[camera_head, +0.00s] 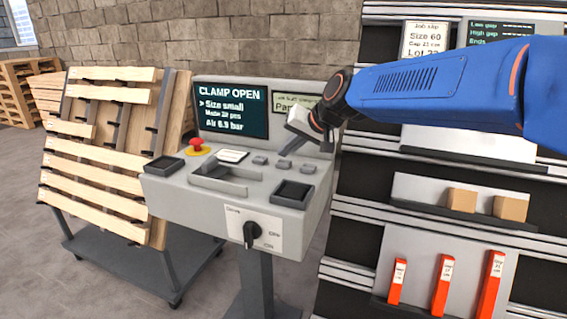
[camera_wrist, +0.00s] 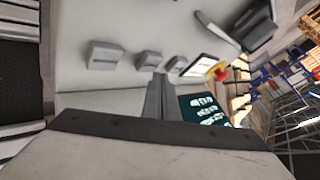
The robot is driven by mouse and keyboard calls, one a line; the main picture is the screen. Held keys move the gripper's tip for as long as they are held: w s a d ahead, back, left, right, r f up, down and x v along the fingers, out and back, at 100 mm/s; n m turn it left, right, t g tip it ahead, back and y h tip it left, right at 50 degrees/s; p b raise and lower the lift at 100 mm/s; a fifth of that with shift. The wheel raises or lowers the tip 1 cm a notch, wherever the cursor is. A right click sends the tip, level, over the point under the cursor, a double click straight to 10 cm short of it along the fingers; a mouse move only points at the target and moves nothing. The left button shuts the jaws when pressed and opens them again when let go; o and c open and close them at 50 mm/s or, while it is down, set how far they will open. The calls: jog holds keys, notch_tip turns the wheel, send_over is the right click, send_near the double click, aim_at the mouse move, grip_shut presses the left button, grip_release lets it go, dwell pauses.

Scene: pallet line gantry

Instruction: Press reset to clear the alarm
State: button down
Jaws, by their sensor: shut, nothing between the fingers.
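The grey control console (camera_head: 165,185) stands in the middle of the head view. Its dark screen (camera_head: 233,107) reads "CLAMP OPEN", with size, count and air pressure lines. Several small grey buttons sit on the sloped top, including a left one (camera_head: 259,160), a middle one (camera_head: 283,165) and a right one (camera_head: 307,169); I cannot read which is reset. My gripper (camera_head: 285,152) is shut and empty, pointing down just above this row. In the wrist view my gripper (camera_wrist: 160,77) has its tips near the middle button (camera_wrist: 149,60); contact cannot be told.
A red mushroom button (camera_head: 197,145) on yellow and a white plate (camera_head: 232,156) are left of the grey buttons. A rotary Drive switch (camera_head: 252,235) is on the front. A slatted pallet (camera_head: 95,205) leans at left; a shelf rack (camera_head: 395,215) with orange blocks (camera_head: 442,285) stands right.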

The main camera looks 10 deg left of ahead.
aim_at(287, 163)
jog(key=shift+f, duration=0.2)
jog(key=shift+f, duration=0.2)
jog(key=shift+f, duration=0.45)
dwell(0.7)
jog(key=shift+r, duration=0.9)
jog(key=shift+r, duration=2.5)
